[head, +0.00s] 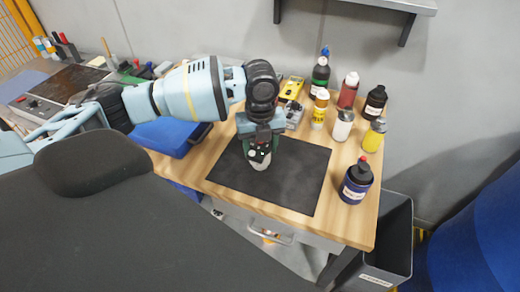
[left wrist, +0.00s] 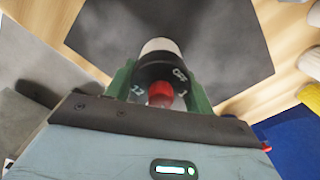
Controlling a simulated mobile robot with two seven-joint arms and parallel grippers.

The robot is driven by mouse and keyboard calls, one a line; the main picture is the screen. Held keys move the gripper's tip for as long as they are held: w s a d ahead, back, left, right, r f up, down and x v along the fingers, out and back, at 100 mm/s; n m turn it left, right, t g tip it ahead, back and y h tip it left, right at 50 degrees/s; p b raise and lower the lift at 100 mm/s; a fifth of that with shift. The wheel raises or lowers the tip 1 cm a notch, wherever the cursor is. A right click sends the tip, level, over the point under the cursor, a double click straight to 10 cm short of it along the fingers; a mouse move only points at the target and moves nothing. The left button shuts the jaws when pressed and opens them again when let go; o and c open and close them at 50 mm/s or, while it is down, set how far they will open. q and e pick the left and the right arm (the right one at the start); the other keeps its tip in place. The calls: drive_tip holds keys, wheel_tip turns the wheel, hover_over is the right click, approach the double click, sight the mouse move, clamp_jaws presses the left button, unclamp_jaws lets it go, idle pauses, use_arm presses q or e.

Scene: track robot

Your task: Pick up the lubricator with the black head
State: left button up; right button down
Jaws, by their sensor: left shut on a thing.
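My left gripper (head: 260,152) is over the black mat on the wooden table. In the left wrist view, its green fingers (left wrist: 160,84) are shut on the lubricator with the black head (left wrist: 158,71), one on each side. The lubricator has a red tip facing the camera and a white body pointing away. In the head view only part of the lubricator (head: 260,165) shows below the gripper. I cannot tell whether its base touches the mat (head: 300,190). My right gripper is not in view.
Several bottles stand at the table's right side, among them a dark blue one with a red tip (head: 355,183), a yellow one (head: 373,137) and a white one (head: 342,126). A blue case (head: 165,135) lies left of the mat. A grey bin (head: 398,235) stands beside the table.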

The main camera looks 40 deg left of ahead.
use_arm(q)
drive_tip(key=shift+r, duration=0.1)
